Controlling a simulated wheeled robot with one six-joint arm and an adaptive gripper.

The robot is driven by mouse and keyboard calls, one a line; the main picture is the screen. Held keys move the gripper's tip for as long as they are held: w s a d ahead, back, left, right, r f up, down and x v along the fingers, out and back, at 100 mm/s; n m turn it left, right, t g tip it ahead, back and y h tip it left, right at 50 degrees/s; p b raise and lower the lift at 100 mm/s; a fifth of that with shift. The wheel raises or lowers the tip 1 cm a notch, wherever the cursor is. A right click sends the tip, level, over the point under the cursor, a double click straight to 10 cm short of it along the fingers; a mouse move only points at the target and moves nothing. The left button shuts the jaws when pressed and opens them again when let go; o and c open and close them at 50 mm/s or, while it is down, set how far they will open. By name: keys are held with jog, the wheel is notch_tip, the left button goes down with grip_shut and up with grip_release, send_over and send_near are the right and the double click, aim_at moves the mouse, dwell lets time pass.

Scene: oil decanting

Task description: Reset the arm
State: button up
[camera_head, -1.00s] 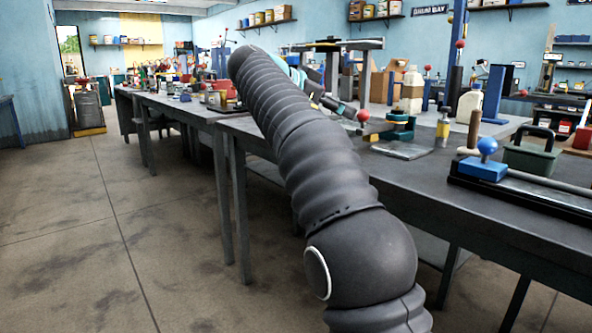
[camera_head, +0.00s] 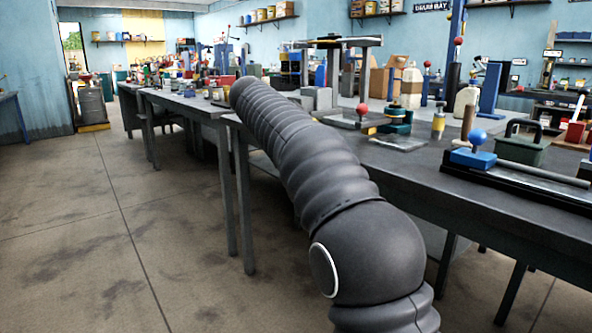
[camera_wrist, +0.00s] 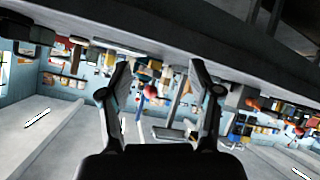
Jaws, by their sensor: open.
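My gripper (camera_wrist: 159,85) shows in the wrist view with its two dark fingers spread apart. Nothing is held between them. The wrist view is upside down, with the dark table surface across its top and the room's shelves and blue wall beyond the fingers. In the head view, my dark ribbed arm runs from the lower right up to the centre, over the edge of the workbench (camera_head: 425,180). My gripper is hidden behind the arm there.
On the bench stand a red-knobbed fixture (camera_head: 362,110), a yellow-topped bottle (camera_head: 438,122), a blue-knobbed clamp (camera_head: 476,148), a green box (camera_head: 522,148) and a white jug (camera_head: 411,88). Open floor (camera_head: 80,230) lies left of the bench.

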jog(key=s+d+f+n+g+y, duration=0.25)
jog(key=s+f+n+y, duration=0.35)
jog(key=s+f, duration=0.75)
jog(key=s+d+f+y, duration=0.1)
jog(key=s+d+f, duration=0.3)
jog(key=s, duration=1)
jog(key=s+d+f+y+p, duration=0.1)
jog(key=s+d+f, duration=0.3)
jog(key=s, duration=1.1)
jog(key=shift+f+m+y, duration=0.3)
jog(key=shift+f, duration=0.1)
jog(key=shift+d, duration=0.1)
